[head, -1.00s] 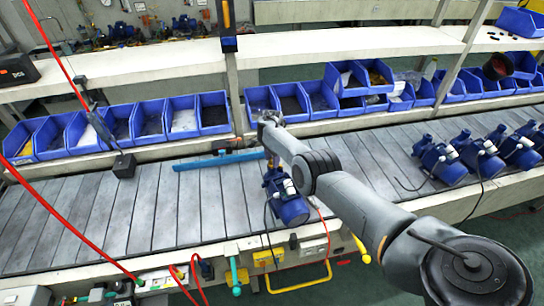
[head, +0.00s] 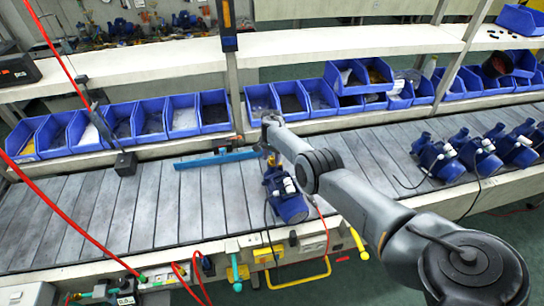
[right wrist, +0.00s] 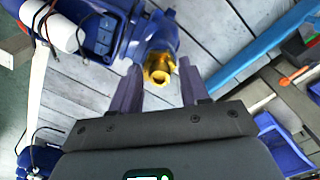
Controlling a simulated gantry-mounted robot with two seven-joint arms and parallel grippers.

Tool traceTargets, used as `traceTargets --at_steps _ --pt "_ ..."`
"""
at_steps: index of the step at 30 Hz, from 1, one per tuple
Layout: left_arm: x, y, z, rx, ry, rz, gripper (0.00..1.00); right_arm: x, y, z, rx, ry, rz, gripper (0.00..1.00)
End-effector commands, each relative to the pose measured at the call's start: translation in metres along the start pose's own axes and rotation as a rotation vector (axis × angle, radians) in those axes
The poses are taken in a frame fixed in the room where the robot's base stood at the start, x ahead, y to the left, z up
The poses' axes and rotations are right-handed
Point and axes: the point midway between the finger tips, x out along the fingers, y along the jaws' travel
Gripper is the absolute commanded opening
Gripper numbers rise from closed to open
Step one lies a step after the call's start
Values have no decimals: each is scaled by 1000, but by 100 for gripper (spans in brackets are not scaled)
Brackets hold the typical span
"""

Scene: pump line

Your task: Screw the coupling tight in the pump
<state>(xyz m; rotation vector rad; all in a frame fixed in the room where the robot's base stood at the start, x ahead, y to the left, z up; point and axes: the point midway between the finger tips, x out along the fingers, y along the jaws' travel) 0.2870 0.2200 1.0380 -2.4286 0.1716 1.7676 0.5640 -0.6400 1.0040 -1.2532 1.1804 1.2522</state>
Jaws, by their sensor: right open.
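A blue pump (head: 287,200) stands on the slatted line below my right arm; it also shows in the right wrist view (right wrist: 150,32). The brass-coloured coupling (right wrist: 158,68) sits at the pump's blue port, facing my right gripper (right wrist: 163,88). The gripper's two dark fingers are apart, one on each side of the coupling, and it looks ungripped. In the head view the gripper (head: 270,152) is small and partly hidden by my arm. I cannot tell how far the coupling is screwed in. My left gripper is not in view.
A blue bar (head: 217,159) lies across the slats left of the pump. Several more pumps (head: 480,155) stand to the right, with a black cable near them. Blue bins (head: 215,112) line the back. Red hoses (head: 62,215) hang at the left.

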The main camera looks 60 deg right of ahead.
Motion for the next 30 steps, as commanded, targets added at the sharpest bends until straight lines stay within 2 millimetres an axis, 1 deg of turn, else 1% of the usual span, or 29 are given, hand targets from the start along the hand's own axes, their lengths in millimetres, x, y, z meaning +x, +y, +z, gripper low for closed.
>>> traceTargets --at_steps 4,7,23,30 --pt "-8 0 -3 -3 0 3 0 -2 1 -1 -183 1 2 45" --pt "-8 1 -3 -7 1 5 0 -1 1 -1 -263 1 1 45" --pt "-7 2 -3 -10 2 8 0 0 0 0 -272 0 0 45" --pt "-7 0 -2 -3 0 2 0 0 0 0 -271 0 0 8"
